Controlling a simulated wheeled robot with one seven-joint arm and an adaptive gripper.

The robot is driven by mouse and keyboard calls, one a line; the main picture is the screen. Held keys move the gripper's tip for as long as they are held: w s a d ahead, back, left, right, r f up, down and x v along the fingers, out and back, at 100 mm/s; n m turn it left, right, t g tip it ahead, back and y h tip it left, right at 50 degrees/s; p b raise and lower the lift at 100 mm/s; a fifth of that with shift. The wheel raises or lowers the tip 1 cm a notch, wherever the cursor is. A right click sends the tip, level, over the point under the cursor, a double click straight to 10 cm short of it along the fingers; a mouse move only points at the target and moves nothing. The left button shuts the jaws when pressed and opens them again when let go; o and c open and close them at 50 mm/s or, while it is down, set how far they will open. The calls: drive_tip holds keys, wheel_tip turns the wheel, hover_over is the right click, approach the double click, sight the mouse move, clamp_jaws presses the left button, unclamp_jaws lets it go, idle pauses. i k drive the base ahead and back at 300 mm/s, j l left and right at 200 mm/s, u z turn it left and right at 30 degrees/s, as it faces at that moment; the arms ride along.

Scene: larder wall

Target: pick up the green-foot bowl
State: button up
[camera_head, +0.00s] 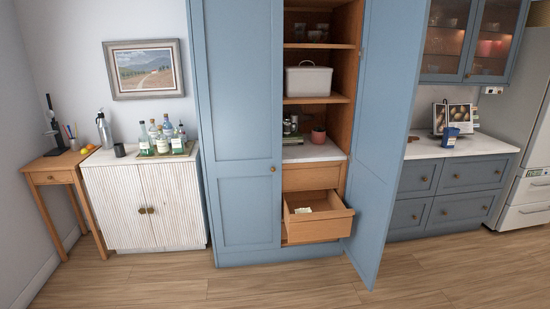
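I cannot make out a bowl with a green foot for sure. A small reddish-pink bowl or pot (318,135) stands on the pale counter inside the open larder, at its right side; its foot is too small to tell. Pinkish vessels (485,48) stand behind the glass doors of the wall cabinet at the upper right. My gripper is not in view.
The larder's right door (385,130) stands open into the room, and its wooden drawer (320,228) is pulled out with a pale item inside. A white bin (308,80) sits on a shelf. A white cabinet (145,205) stands left. The front floor is clear.

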sight(314, 36)
drive_tip(key=i, duration=2.15)
